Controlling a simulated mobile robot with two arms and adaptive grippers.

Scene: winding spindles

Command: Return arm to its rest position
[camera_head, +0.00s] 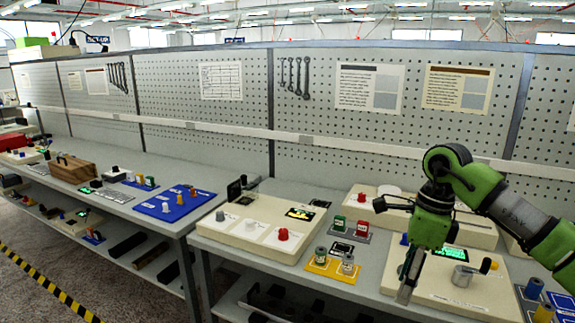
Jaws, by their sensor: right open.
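My right arm, green and grey, comes in from the right edge. Its right gripper (408,278) points down and is open, over the left part of a cream device (440,292) with a green display. I see nothing held between its fingers, though the near parts overlap in view. Part of the device is hidden behind the gripper. My left gripper is not in view.
Left of the gripper are a yellow tray (320,267) with metal spindles, a grey tray with green and red spools (362,226), and a cream box (233,238) with knobs. Blue trays (557,302) lie at the right. A pegboard wall (310,130) stands behind the benches.

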